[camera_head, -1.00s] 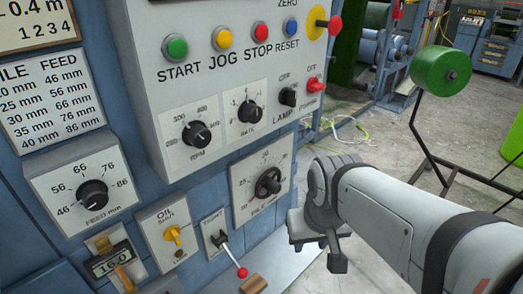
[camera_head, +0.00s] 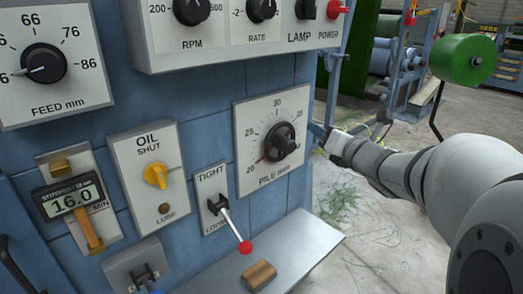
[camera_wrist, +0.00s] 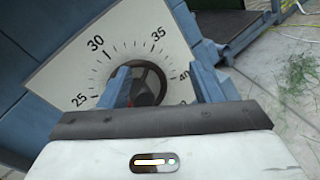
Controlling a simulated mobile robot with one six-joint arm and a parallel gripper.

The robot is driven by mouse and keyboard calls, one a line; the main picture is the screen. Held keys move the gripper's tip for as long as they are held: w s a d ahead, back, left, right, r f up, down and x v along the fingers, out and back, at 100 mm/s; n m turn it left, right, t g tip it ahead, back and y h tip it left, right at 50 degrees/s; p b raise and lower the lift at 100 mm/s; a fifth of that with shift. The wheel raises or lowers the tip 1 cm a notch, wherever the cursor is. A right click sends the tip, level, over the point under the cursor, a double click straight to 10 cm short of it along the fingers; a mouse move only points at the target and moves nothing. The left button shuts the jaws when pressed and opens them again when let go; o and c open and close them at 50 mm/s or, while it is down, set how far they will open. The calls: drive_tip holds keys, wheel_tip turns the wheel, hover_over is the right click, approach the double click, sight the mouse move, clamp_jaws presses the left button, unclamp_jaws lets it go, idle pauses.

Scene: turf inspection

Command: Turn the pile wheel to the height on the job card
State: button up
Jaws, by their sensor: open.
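The pile wheel (camera_head: 281,142) is a dark round knob on the white PILE mm dial plate (camera_head: 243,112). Its red pointer (camera_head: 261,159) points to the lower left, seemingly between 20 and 25. In the wrist view the wheel (camera_wrist: 150,82) shows between the fingers of my gripper (camera_wrist: 162,77), which are open and apart. The left finger overlaps the wheel's edge in the picture; contact cannot be told. In the head view my gripper (camera_head: 318,133) is just right of the dial plate. The job card is not recognisable in the current views.
A lever with a red ball (camera_head: 245,247) sticks out below the dial, beside TIGHT and LOOSE marks. A shelf (camera_head: 310,240) holds a brown block (camera_head: 259,275). Left are the yellow oil knob (camera_head: 156,175) and a 16.0 readout (camera_head: 70,200). Open floor lies right.

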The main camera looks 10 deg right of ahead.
sight(292, 147)
drive_tip(key=s+a+f+n+g+y+b, duration=0.2)
drive_tip(key=a+f+n+y+b, duration=0.3)
drive_tip(key=n, duration=0.7)
drive_tip(key=shift+y, duration=0.7)
drive_tip(key=w, duration=0.2)
drive_tip(key=w+a, duration=0.1)
drive_tip(key=w, duration=0.1)
drive_tip(key=w+a, duration=0.1)
drive_tip(key=w, duration=0.1)
drive_tip(key=shift+w+a+f, duration=0.15)
drive_tip(key=shift+a+f, duration=0.1)
drive_tip(key=shift+f, duration=0.1)
drive_tip(key=shift+c, duration=0.5)
drive_tip(key=shift+d, duration=0.1)
drive_tip(key=c, duration=0.9)
